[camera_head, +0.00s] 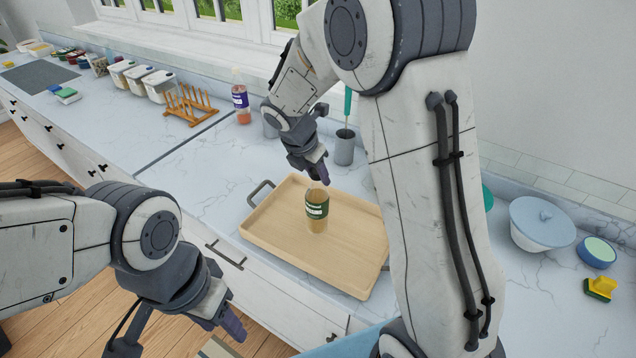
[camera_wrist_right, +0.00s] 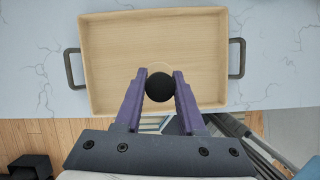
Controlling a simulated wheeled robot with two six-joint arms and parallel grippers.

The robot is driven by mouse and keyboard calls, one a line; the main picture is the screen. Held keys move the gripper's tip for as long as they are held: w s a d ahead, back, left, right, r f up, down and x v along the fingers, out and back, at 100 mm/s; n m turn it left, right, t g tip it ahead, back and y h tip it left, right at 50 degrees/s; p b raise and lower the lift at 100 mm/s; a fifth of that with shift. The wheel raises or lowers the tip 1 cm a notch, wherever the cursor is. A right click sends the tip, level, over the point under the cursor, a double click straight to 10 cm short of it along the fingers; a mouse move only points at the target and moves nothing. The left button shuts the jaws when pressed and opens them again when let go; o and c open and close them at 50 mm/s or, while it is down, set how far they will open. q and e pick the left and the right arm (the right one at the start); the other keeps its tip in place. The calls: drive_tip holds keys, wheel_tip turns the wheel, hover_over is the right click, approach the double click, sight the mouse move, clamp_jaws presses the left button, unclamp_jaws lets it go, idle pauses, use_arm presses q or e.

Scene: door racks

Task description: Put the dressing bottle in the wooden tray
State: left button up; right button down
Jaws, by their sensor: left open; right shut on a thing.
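The dressing bottle (camera_head: 317,212), with a green label and amber contents, is upright over the wooden tray (camera_head: 270,229). I cannot tell whether its base touches the tray floor. My right gripper (camera_head: 318,181) is shut on the bottle's top from above. In the right wrist view the bottle's round black cap (camera_wrist_right: 159,87) sits between the purple fingers of the right gripper (camera_wrist_right: 159,84), over the front middle of the tray (camera_wrist_right: 150,45). My left gripper (camera_head: 225,335) is open and empty, low in front of the counter.
Behind the tray stand a grey cup with a teal utensil (camera_head: 345,145) and a purple-labelled bottle (camera_head: 241,98). A wooden rack (camera_head: 190,104) is further left. A white bowl (camera_head: 541,222) and a yellow sponge (camera_head: 601,287) lie right. The tray is otherwise empty.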

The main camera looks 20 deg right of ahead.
sight(317, 202)
drive_tip(key=shift+f+p, duration=0.3)
drive_tip(key=shift+f, duration=1.7)
drive_tip(key=shift+f, duration=0.15)
drive_tip(key=c, duration=0.5)
unclamp_jaws()
